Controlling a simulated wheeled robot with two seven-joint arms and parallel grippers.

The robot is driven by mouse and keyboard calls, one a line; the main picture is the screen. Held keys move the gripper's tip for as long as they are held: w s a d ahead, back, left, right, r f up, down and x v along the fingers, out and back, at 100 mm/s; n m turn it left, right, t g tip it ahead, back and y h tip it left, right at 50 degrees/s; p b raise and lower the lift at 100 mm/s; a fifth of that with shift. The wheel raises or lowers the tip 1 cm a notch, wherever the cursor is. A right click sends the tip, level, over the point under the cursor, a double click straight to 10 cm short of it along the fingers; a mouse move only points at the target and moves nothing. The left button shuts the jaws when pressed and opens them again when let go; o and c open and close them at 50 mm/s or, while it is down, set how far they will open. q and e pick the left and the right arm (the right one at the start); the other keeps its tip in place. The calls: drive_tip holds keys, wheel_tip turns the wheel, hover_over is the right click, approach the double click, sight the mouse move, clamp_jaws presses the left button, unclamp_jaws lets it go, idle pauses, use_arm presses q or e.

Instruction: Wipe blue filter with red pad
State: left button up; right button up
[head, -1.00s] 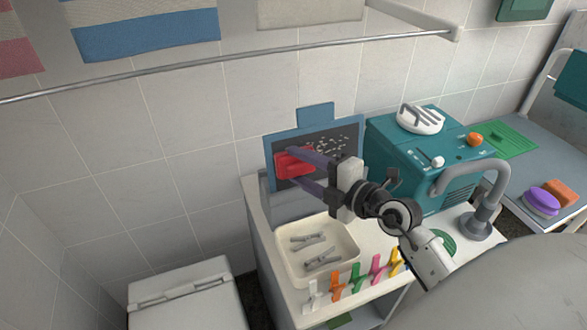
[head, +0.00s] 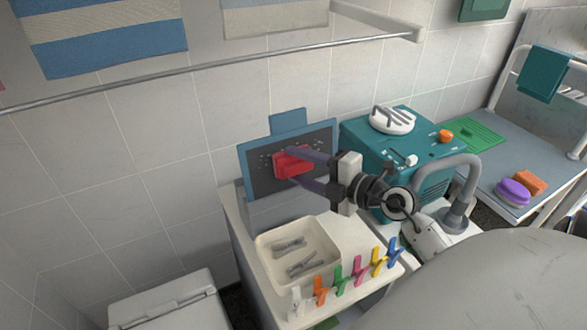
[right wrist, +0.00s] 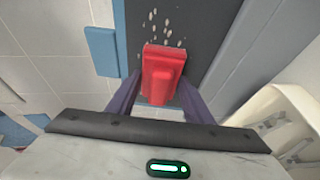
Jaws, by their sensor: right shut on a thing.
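The blue filter (head: 326,135) stands upright against the wall at the back of the white counter, a blue frame with a dark mesh face and a blue tab on top. Pale specks dot its mesh on both sides of the red pad. My right gripper (head: 296,167) is shut on the red pad (head: 292,161) and holds it at the middle of the mesh, seemingly touching it. In the right wrist view the red pad (right wrist: 163,75) sits between the fingers, with specks on the filter (right wrist: 195,30) beyond it. My left gripper is not in view.
A cream tray (head: 262,277) with grey clips and a row of coloured pegs (head: 340,277) stand in front of the filter. A teal machine (head: 375,150) and a grey curved tap (head: 460,200) are to the right. A metal rail (head: 215,70) crosses above.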

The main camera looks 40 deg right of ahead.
drive_tip(key=shift+s+d+b, duration=0.15)
drive_tip(key=shift+s+d, duration=0.2)
drive_tip(key=shift+d, duration=1.15)
drive_tip(key=shift+s+d+b, duration=0.1)
drive_tip(key=shift+s+d, duration=0.25)
drive_tip(key=shift+d, duration=1.1)
drive_tip(key=shift+s+d+b, duration=0.15)
drive_tip(key=shift+s+d, duration=0.2)
drive_tip(key=shift+d, duration=1.15)
drive_tip(key=shift+r+p, duration=0.15)
drive_tip(key=shift+p, duration=0.3)
drive_tip(key=shift+w+a+p, duration=0.5)
drive_tip(key=shift+w+a, duration=0.15)
drive_tip(key=shift+a, duration=2.1)
drive_tip(key=shift+w+a+p, duration=0.5)
drive_tip(key=shift+w+a, duration=0.2)
drive_tip(key=shift+a, duration=2.05)
drive_tip(key=shift+w+a+p, duration=0.5)
drive_tip(key=shift+w+a, duration=0.15)
drive_tip(key=shift+a, duration=2.1)
drive_tip(key=shift+s+a+r, duration=0.15)
drive_tip(key=shift+s+a, duration=0.05)
drive_tip(key=shift+s, duration=0.75)
drive_tip(key=shift+s+a+r, duration=0.1)
drive_tip(key=shift+s+a, duration=0.15)
drive_tip(key=shift+s, duration=0.75)
drive_tip(key=shift+s+a+r, duration=0.15)
drive_tip(key=shift+s+a, duration=0.05)
drive_tip(key=shift+s, duration=0.75)
drive_tip(key=shift+s, duration=0.1)
